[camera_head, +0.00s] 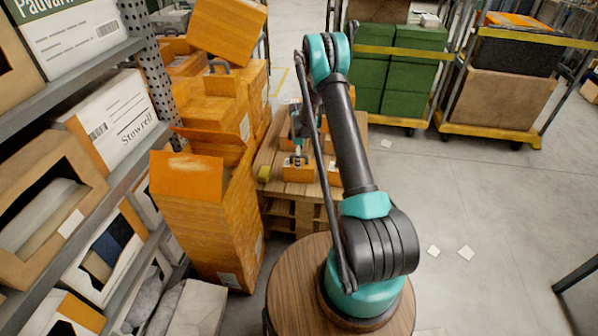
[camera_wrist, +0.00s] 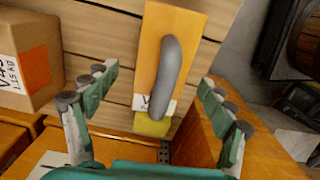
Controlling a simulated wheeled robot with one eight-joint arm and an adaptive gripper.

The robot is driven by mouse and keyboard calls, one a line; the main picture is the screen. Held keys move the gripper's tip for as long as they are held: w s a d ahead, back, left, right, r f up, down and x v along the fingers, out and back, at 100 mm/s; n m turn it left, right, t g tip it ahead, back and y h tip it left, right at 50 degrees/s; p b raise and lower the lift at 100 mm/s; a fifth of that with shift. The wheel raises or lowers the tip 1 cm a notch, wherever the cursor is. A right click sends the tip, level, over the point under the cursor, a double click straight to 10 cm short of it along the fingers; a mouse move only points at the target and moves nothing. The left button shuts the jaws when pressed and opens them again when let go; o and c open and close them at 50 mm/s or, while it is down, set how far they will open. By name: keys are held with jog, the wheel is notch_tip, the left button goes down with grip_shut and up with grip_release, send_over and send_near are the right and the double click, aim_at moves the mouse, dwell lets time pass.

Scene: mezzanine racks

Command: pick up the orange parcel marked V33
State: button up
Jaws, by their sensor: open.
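In the wrist view, my gripper (camera_wrist: 158,78) is open and empty, its teal fingers spread to either side of the picture. Between and beyond them is a narrow orange parcel (camera_wrist: 153,58) on wooden slats. A rounded grey piece (camera_wrist: 172,75) lies along it and partly covers a small white label (camera_wrist: 142,102), on which only a "V" shows. I cannot confirm the mark V33. A yellow block (camera_wrist: 152,125) sits at the parcel's near end. In the head view, my gripper (camera_head: 298,158) is low over the wooden pallet (camera_head: 304,208), close to orange items there.
A brown box (camera_wrist: 32,58) with a V-marked label and orange patch stands at left in the wrist view. More orange boxes lie close at left and right. Stacked orange cartons (camera_head: 212,205) and shelving (camera_head: 70,92) stand left; a cart (camera_head: 495,97) stands back right. Right floor is mostly clear.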

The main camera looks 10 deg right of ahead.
jog(key=shift+s+f, duration=0.15)
jog(key=shift+f, duration=2.7)
jog(key=shift+c, duration=0.4)
jog(key=c, duration=1.6)
jog(key=shift+r, duration=0.1)
